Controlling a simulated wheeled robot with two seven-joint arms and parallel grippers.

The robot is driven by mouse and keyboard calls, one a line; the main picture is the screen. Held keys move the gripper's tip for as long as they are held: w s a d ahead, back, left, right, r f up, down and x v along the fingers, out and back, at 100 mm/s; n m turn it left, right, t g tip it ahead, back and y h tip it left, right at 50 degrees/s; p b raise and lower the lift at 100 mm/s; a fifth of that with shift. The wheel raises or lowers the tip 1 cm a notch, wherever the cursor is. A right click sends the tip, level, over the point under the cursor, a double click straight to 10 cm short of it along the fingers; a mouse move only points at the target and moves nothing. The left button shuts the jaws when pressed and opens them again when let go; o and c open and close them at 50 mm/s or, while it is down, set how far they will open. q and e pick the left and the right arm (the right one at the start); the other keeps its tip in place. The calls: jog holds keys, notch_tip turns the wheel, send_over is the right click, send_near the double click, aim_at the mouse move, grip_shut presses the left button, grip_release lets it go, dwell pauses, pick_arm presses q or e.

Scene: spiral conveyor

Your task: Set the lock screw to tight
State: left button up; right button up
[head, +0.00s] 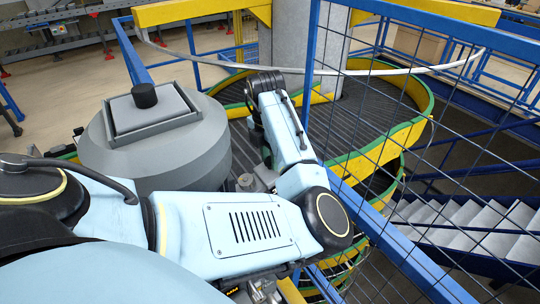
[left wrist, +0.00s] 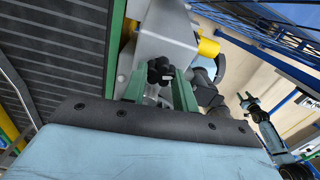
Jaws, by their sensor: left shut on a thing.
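The lock screw (left wrist: 159,71) is a small black lobed knob on a grey metal housing (left wrist: 165,35) in the left wrist view. My left gripper (left wrist: 160,84) has two green fingers, one on each side of the knob, and is shut on it. In the head view my left arm reaches out and folds back beside the spiral conveyor; its fingertips and the screw are hidden or too unclear there. An arm with a small dark end, apparently my right (left wrist: 248,102), shows at the right of the left wrist view. Its jaws are too small to read.
The green and yellow spiral conveyor (head: 362,163) lies beyond my arm. A blue railing with wire mesh (head: 365,225) stands close on the right. A grey drum-shaped body (head: 160,160) with a black knob stands on the left. A yellow part (left wrist: 208,47) sits near the screw.

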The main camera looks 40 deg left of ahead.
aim_at(269, 162)
pick_arm(q)
jog(key=shift+m, duration=0.8)
jog(key=o, duration=1)
jog(key=r, duration=1.3)
jog(key=shift+s+r, duration=0.25)
jog(key=shift+s, duration=0.1)
jog(key=shift+y, duration=0.3)
